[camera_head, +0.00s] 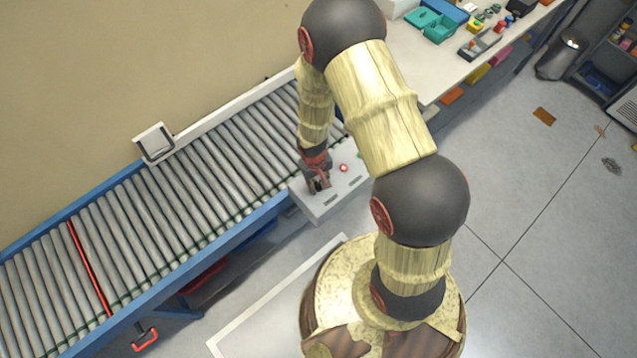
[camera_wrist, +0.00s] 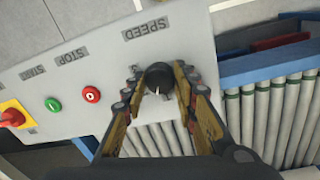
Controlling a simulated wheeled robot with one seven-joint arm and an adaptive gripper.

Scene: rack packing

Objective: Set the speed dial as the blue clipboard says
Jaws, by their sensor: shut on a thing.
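The speed dial (camera_wrist: 159,74) is a small black knob on the grey control panel (camera_wrist: 112,62), under the label SPEED in the wrist view. A pale pointer mark shows on its lower side there. My gripper (camera_wrist: 160,80) is shut on the dial, with one finger on each side of it. In the head view my gripper (camera_head: 317,185) is down at the panel (camera_head: 318,206) beside the conveyor, and it hides the dial. I cannot make out the blue clipboard or its writing in either view.
The panel also carries a red button (camera_wrist: 91,95), a green button (camera_wrist: 53,104) and a red-and-yellow switch (camera_wrist: 13,115). A roller conveyor (camera_head: 190,170) runs beside it. A white bench (camera_head: 415,65) with teal boxes (camera_head: 432,24) stands at the back right.

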